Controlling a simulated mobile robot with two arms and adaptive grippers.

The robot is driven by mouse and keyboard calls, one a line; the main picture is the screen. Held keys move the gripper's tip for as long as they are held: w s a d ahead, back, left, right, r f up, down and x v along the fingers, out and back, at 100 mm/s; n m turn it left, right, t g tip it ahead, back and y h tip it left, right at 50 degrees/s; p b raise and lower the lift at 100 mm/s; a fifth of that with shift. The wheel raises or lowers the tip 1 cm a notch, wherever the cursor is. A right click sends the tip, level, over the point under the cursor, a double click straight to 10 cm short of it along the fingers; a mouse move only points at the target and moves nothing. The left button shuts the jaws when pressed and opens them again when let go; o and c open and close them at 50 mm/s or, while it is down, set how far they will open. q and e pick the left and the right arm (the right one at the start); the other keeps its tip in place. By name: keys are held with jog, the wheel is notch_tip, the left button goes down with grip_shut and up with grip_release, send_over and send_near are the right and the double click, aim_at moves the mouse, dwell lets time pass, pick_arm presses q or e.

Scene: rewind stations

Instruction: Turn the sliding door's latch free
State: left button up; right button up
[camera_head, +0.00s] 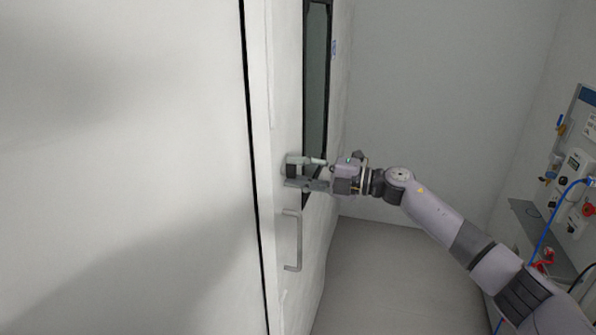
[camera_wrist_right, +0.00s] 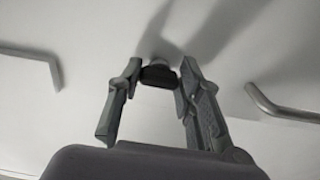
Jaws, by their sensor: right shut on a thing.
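The sliding door (camera_head: 289,110) is a tall white panel with a narrow dark-framed window. Its latch is a small dark knob (camera_wrist_right: 158,76) on the door's face, with a lighter round part behind it in the right wrist view. My right gripper (camera_wrist_right: 160,78) has its fingertips on either side of the latch, shut on it. In the head view the right gripper (camera_head: 291,171) reaches the door from the right, just above the bar handle, and its fingers mostly hide the latch. My left gripper is in neither view.
A metal bar handle (camera_head: 298,240) stands out from the door below the latch. A large white wall panel (camera_head: 120,150) fills the left. A wall panel with instruments, cables and a shelf (camera_head: 545,222) is at the right. Grey floor (camera_head: 375,285) between them looks clear.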

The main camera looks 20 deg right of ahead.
jog(key=o, duration=1.2)
jog(key=shift+c, duration=0.2)
jog(key=shift+d, duration=0.1)
jog(key=v, duration=1.1)
jog(key=shift+s+d, duration=0.25)
jog(key=shift+s, duration=0.1)
